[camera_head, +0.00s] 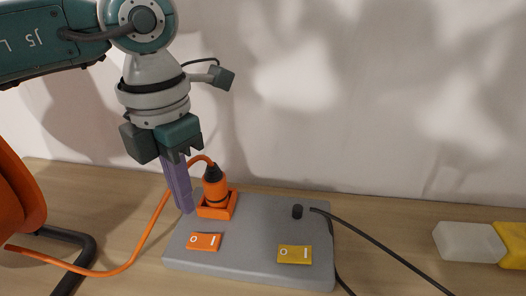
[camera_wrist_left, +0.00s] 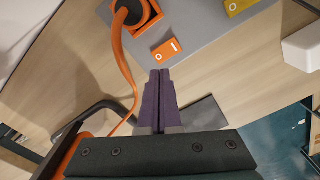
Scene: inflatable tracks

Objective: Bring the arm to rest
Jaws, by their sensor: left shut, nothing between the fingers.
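My left gripper (camera_head: 182,200) hangs from the arm that comes in from the upper left, its purple fingers pointing down. The fingers are closed together with nothing between them, just left of the orange plug and socket on the grey box. In the left wrist view, the gripper (camera_wrist_left: 160,76) shows its two purple fingertips side by side, below the orange switch (camera_wrist_left: 166,50) in the picture. My right gripper is in neither view.
A grey box (camera_head: 262,225) on the wooden table carries an orange plug (camera_head: 215,187) in its socket, an orange switch (camera_head: 204,242) and a yellow switch (camera_head: 294,254). An orange cable (camera_head: 140,245) and black cable (camera_head: 385,251) run off it. A white-and-yellow block (camera_head: 470,242) lies right.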

